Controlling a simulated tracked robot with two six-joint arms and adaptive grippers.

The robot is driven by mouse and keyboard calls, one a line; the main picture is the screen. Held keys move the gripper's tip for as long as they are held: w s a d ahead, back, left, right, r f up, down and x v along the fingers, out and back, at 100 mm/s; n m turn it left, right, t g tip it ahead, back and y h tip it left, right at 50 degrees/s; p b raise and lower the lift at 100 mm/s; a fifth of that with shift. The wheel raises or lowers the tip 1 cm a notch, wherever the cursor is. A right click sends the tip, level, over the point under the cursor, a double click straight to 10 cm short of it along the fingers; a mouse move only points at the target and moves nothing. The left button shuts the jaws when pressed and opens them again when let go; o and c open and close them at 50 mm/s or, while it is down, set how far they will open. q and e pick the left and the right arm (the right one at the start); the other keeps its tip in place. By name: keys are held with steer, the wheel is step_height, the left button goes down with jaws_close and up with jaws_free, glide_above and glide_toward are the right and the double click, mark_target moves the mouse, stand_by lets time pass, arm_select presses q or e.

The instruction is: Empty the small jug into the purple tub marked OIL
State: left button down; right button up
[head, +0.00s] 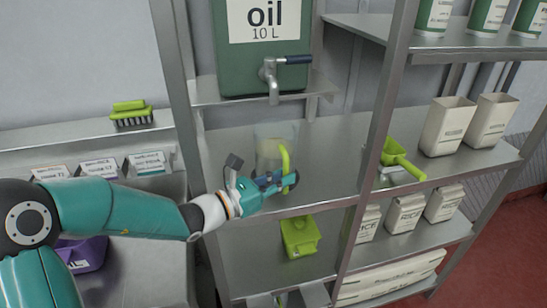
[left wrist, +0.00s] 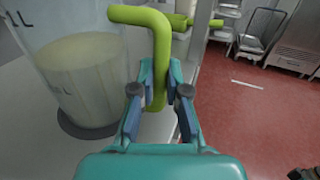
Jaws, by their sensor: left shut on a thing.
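The small clear jug (head: 276,140) is beneath the tap of the green oil container, at the middle shelf. It also shows in the left wrist view (left wrist: 80,90), upright, with pale yellowish liquid inside and a yellow-green handle (left wrist: 160,50). I cannot tell whether its base touches the shelf. My left gripper (head: 285,182) is shut on the lower part of the handle; both fingers flank it in the left wrist view (left wrist: 158,92). The purple tub (head: 90,254) is at the lower left, partly hidden behind my left arm; only part of its label shows. My right gripper is out of view.
The oil container (head: 232,65) with its metal tap (head: 271,82) is above the jug. A metal shelf post (head: 375,120) stands to the right. A green scoop (head: 398,157), white containers (head: 447,125) and a green tub (head: 299,236) occupy nearby shelves.

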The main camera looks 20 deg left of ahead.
arm_select(q)
step_height(320, 180, up, 6)
steer(key=p, duration=0.3)
steer(key=shift+r+p, duration=0.15)
steer(key=shift+p, duration=0.2)
steer(key=shift+w, duration=0.1)
